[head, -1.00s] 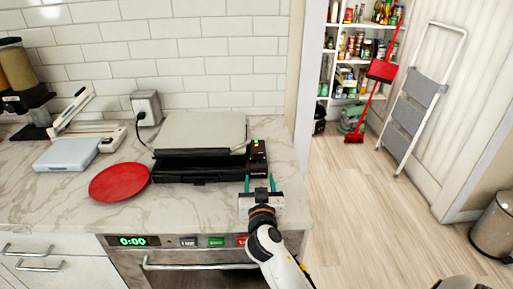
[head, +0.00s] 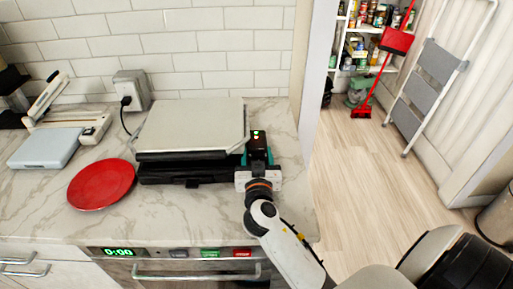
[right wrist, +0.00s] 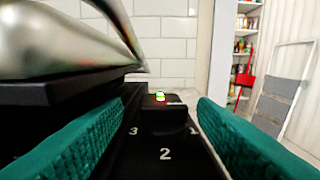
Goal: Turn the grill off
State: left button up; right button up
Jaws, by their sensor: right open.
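The grill (head: 192,128) stands on the counter with its grey lid down over the black base. Its black control strip (head: 258,140) on the right side has small lights, green and red. In the right wrist view the strip (right wrist: 165,154) shows the numbers 1, 2 and 3 around a black knob (right wrist: 165,122), with the lights (right wrist: 160,97) behind it. My right gripper (head: 257,160) is open, with its teal fingers on either side of the strip; the fingers (right wrist: 160,135) also flank the knob in the wrist view, apart from it. My left gripper is not in view.
A red plate (head: 101,184) lies left of the grill. The oven front (head: 190,270) is below the counter edge. A narrow strip of counter is free right of the grill.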

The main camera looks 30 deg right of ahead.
jog(key=shift+s+a+r, duration=0.15)
jog(key=shift+s, duration=0.15)
jog(key=shift+c, duration=1.6)
jog(key=c, duration=0.6)
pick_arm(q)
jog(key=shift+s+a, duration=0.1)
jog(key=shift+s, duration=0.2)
pick_arm(e)
jog(key=shift+c, duration=0.2)
